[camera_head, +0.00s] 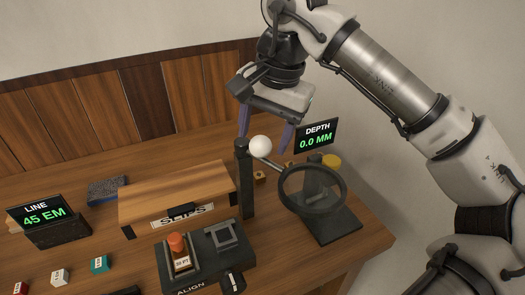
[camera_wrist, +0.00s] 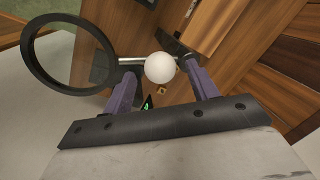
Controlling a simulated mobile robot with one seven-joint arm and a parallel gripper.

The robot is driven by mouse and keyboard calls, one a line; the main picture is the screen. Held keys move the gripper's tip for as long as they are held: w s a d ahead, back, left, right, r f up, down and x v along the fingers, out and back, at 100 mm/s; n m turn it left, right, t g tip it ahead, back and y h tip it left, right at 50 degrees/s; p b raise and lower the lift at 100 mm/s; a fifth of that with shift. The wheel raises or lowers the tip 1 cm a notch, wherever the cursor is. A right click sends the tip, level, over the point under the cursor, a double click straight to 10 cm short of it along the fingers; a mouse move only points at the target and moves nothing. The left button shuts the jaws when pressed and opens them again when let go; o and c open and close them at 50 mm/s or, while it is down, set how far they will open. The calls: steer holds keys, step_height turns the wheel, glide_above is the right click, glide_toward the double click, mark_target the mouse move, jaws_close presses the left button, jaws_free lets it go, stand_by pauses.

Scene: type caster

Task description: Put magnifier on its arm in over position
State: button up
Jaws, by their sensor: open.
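The magnifier (camera_head: 284,190) is a dark ring on a metal arm with a white ball knob (camera_head: 260,146). The arm runs from a dark upright post (camera_head: 243,180) to the ring, which hangs right of the post, in front of a dark stand (camera_head: 318,190). My gripper (camera_head: 265,138) is open above and behind the knob, fingers pointing down. In the wrist view the knob (camera_wrist: 160,67) shows between and just beyond the two purple fingertips (camera_wrist: 160,76), and the magnifier ring (camera_wrist: 33,52) lies to the left. I cannot tell whether a finger touches the knob.
A wooden box labelled SLIPS (camera_head: 175,195) stands left of the post. The ALIGN fixture (camera_head: 205,258) with an orange-topped block is in front. A DEPTH display (camera_head: 317,136) reads 0.0 MM; a LINE display (camera_head: 38,215) reads 45 EM. Small cubes (camera_head: 100,265) lie front left.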

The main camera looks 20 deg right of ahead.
steer(key=shift+w+a+f, duration=0.1)
steer(key=shift+a+f, duration=0.05)
steer(key=shift+f, duration=0.65)
steer(key=shift+c, duration=0.2)
jaws_close()
